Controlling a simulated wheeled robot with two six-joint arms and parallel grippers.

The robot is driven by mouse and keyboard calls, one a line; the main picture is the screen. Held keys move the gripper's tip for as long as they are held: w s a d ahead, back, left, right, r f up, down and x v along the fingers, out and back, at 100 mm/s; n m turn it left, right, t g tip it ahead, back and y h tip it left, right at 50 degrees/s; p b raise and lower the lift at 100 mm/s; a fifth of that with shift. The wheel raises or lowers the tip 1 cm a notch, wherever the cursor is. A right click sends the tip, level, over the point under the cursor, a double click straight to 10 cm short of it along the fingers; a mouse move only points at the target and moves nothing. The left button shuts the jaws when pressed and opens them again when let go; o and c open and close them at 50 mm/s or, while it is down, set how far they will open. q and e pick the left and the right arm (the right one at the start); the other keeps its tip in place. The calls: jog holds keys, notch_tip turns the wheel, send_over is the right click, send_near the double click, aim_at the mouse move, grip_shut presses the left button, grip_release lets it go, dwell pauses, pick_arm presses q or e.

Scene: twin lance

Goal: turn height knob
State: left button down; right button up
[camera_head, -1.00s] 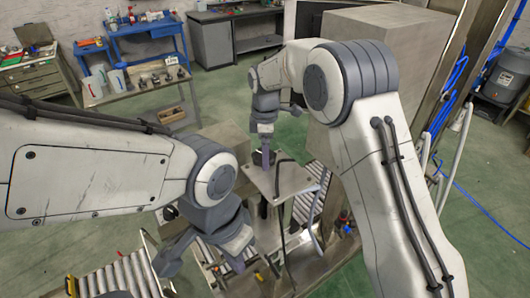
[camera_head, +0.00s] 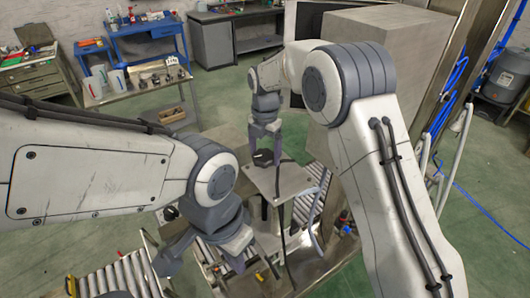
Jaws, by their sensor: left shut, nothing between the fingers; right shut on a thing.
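The height knob (camera_head: 263,158) is dark and sits on top of the flat metal plate (camera_head: 290,183) near the middle of the view. My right gripper (camera_head: 264,152) points down over the plate and is shut on the knob, with a finger on either side of it. The fingers hide part of the knob. My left gripper (camera_head: 207,252) is shut and empty at the lower middle, above the roller machine and apart from the knob. Its fingertips are hard to make out against the machine.
A roller conveyor (camera_head: 118,280) lies at the lower left. A black cable (camera_head: 281,225) hangs down by the plate. A big grey metal box (camera_head: 372,52) stands behind my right arm. A small table with jugs (camera_head: 120,94) is at the back left, with green floor around it.

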aim_at(264, 154)
jog(key=shift+w+a+r+n, duration=0.1)
jog(key=shift+r+n, duration=0.05)
jog(key=shift+n, duration=1.85)
jog(key=o, duration=1.1)
jog(key=shift+r, duration=0.3)
jog(key=shift+r+b, duration=1.45)
jog(key=shift+r, duration=3.45)
